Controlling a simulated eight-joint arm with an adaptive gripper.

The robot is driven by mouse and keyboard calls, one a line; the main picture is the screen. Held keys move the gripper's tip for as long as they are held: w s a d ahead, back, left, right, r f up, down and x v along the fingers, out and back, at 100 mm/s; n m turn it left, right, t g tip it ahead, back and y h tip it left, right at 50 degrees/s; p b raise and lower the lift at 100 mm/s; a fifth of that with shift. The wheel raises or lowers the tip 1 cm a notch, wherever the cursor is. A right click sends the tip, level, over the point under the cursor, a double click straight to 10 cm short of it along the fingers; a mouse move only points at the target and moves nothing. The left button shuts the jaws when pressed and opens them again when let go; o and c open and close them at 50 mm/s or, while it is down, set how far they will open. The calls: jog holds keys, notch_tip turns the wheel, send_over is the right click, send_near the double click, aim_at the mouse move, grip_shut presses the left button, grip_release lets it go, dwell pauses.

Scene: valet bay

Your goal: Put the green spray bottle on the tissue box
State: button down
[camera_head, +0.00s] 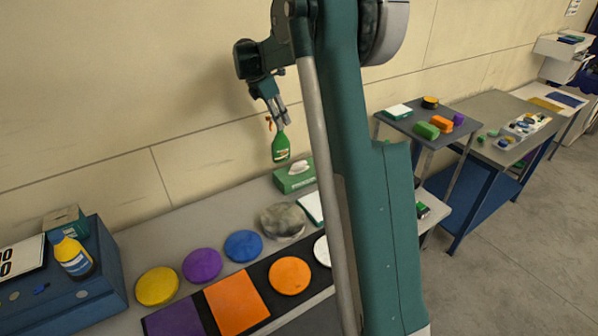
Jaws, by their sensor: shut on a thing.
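The green spray bottle (281,148) hangs upright in the air, its orange trigger showing at its upper left. My gripper (278,118) is shut on the bottle near its top and holds it from above. The green tissue box (290,182) with a white tissue on top stands on the grey bench against the wall. In the picture the bottle is just above and slightly left of the box, apart from it. My arm's large teal link hides part of the bench to the right of the box.
Yellow (157,286), purple (202,265), blue (243,246) and orange (290,276) round pads lie on the bench (165,232). A grey cloth-like round (283,221) lies before the box. A blue case (80,296) with a yellow bottle (73,258) stands left. Side tables stand right.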

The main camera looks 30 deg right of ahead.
jog(key=d+r, duration=0.1)
jog(key=d, duration=0.8)
jog(key=shift+s+d+r, duration=0.15)
jog(key=shift+s+r, duration=0.1)
jog(key=shift+s, duration=0.15)
notch_tip(320, 180, down, 6)
jog(key=shift+f, duration=0.15)
jog(key=shift+f, duration=2)
jog(key=c, duration=2.2)
grip_release()
jog(key=shift+o, duration=0.2)
